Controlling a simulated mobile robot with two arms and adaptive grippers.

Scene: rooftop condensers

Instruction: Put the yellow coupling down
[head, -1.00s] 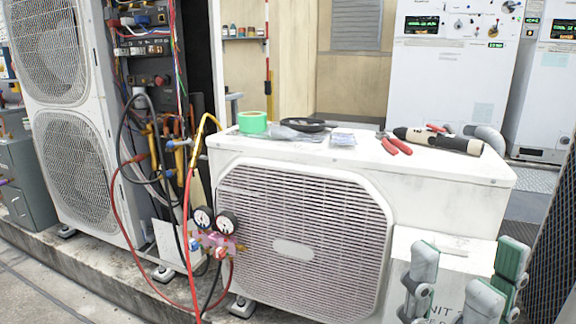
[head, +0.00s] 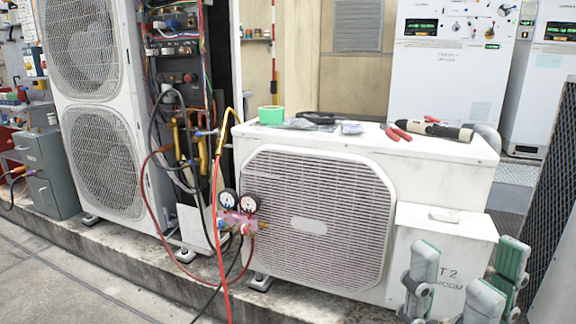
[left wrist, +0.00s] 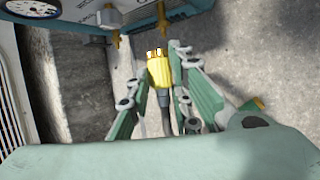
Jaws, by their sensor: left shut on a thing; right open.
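The yellow coupling (left wrist: 158,68) shows in the left wrist view, with a dark hose running down from it. My left gripper (left wrist: 174,75) is shut on it, one green-and-grey finger on each side. The far end of the coupling points to the top of the picture, below brass fittings on a teal unit (left wrist: 180,15); they look apart. In the head view I cannot make out the left gripper or this coupling. My right gripper (head: 464,265) is open and empty at the lower right of the head view, in front of the condenser's side box.
Grey floor is clear at lower left.

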